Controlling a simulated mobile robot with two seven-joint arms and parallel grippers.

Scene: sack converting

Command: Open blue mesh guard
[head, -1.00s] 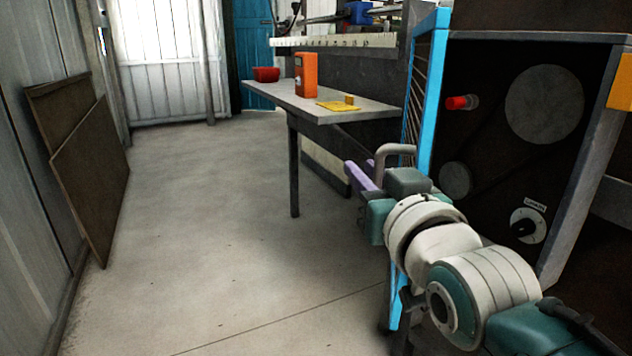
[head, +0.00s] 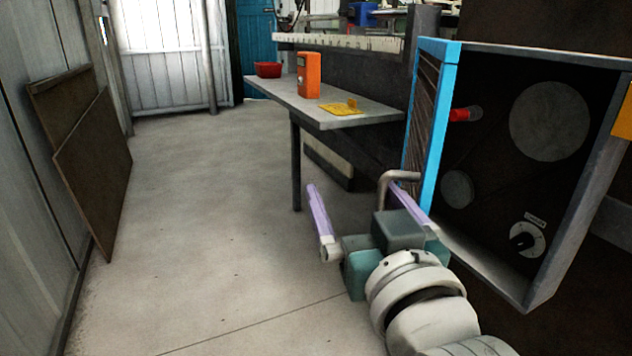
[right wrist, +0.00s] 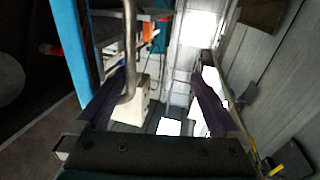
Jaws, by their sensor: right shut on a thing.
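The blue mesh guard (head: 444,120) shows nearly edge-on in the head view, at the left side of the dark machine box. Its blue edge also shows in the right wrist view (right wrist: 70,45). A grey bent handle (head: 397,176) stands out from the guard. My right gripper (head: 366,210) is at this handle, with its purple fingers spaced well apart. The exact contact is unclear. My left gripper is not in view.
The dark machine box (head: 560,270) has a red button (head: 459,115) and a dial (head: 526,238). A grey bench (head: 290,100) behind holds an orange box (head: 308,75), a red bin (head: 268,69) and a yellow item (head: 340,109). Brown panels (head: 95,170) lean left. The floor between is clear.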

